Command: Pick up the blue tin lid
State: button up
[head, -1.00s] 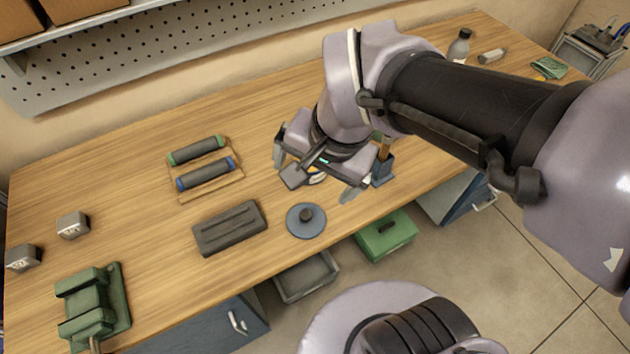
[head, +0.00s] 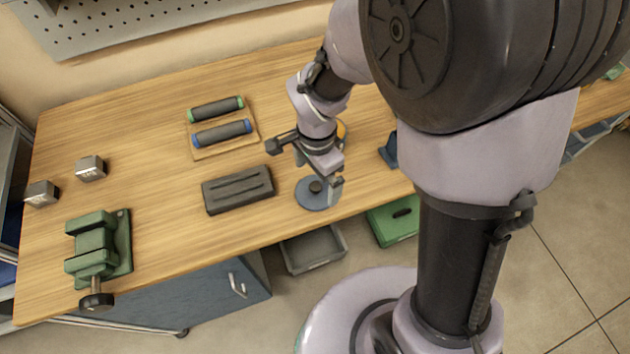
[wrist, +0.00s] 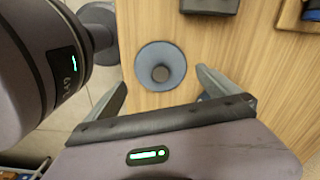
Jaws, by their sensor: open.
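The blue tin lid (head: 312,197) is a flat blue-grey disc with a dark round knob in its middle. It lies on the wooden table near the front edge. My gripper (head: 317,180) is above it, and part of the lid is hidden behind a finger in the head view. In the wrist view the lid (wrist: 160,68) shows whole, lying beyond and between the two spread fingers of my gripper (wrist: 160,82). The jaws are open and empty, and the lid appears apart from them.
A dark grooved block (head: 238,190) lies just left of the lid. Behind it a wooden rack (head: 222,146) holds a green-ended and a blue-ended roller. A green vise (head: 98,245) and two small metal blocks stand at the left. A grey bin (head: 313,250) and green box (head: 393,222) sit below the edge.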

aim_at(316, 185)
notch_tip(316, 185, down, 4)
jog(key=shift+w+f+b, duration=0.1)
jog(key=shift+b, duration=0.65)
jog(key=shift+c, duration=0.9)
jog(key=c, duration=1)
jog(key=shift+o, duration=0.2)
jog(key=shift+r, duration=0.2)
jog(key=shift+r, duration=0.1)
